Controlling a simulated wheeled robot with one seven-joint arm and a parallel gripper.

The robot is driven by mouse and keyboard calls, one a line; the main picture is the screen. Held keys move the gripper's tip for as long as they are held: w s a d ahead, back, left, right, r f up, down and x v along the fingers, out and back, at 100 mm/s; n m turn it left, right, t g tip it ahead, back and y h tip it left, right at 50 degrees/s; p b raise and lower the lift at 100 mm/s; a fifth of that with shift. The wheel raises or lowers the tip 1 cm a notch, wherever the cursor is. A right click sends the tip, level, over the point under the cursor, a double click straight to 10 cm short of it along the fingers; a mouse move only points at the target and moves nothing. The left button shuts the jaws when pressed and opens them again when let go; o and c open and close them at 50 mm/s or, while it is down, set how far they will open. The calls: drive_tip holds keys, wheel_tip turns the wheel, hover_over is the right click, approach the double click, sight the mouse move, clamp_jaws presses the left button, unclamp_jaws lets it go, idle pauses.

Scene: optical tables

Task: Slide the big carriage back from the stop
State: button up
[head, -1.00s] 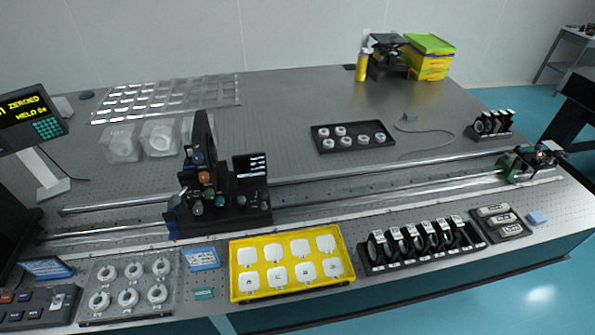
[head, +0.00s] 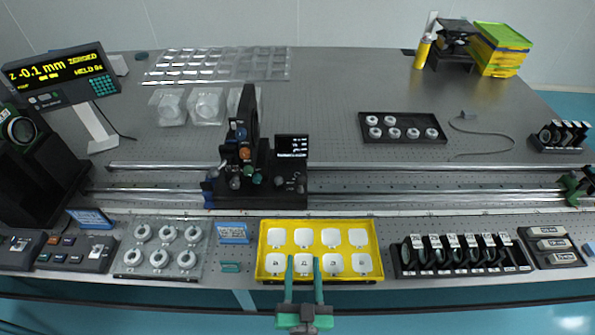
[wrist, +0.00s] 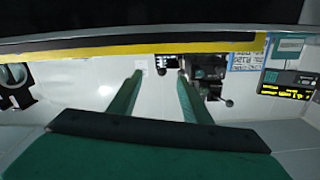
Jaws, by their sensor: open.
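The big carriage (head: 262,192) is a black block on the two long steel rails (head: 400,195), left of the table's middle. It bears a tall black plate, several coloured knobs and a small dark screen (head: 291,146). A blue part shows at its left end. A smaller green carriage (head: 572,188) sits on the rails at the far right, cut by the picture edge. My gripper (head: 304,262) is open, with two green fingers at the front of the yellow tray, well apart from the carriage. The fingers also show in the wrist view (wrist: 160,80). I cannot make out the stop.
The yellow tray (head: 262,235) with white pieces lies before the rails. A clear tray of rings (head: 205,262) stands left of it, a black lens rack (head: 460,268) right. A readout (head: 60,78) reads -0.1 mm. The rails right of the carriage look clear.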

drive_tip(key=t+y, duration=0.2)
approach(302, 184)
wheel_tip(302, 184, up, 4)
drive_tip(key=a, duration=0.2)
drive_tip(key=shift+n+g+y, duration=0.4)
drive_tip(key=shift+n+g, duration=0.4)
drive_tip(key=w, duration=0.1)
drive_tip(key=w+d+f, duration=0.1)
drive_tip(key=w, duration=0.2)
drive_tip(key=shift+w+d+f, duration=0.1)
drive_tip(key=shift+d+f, duration=0.25)
drive_tip(key=shift+f, duration=0.05)
drive_tip(key=shift+w+d+f, duration=0.1)
drive_tip(key=shift+f, duration=0.15)
drive_tip(key=shift+w+f+n+y, duration=0.15)
drive_tip(key=shift+w+n+y, duration=0.05)
drive_tip(key=shift+n+y, duration=0.1)
drive_tip(key=w, duration=0.3)
drive_tip(key=w+a, duration=0.1)
drive_tip(key=w, duration=0.3)
drive_tip(key=w+a, duration=0.1)
drive_tip(key=w, duration=0.2)
drive_tip(key=shift+w, duration=0.2)
drive_tip(key=shift+c, duration=0.5)
clamp_jaws()
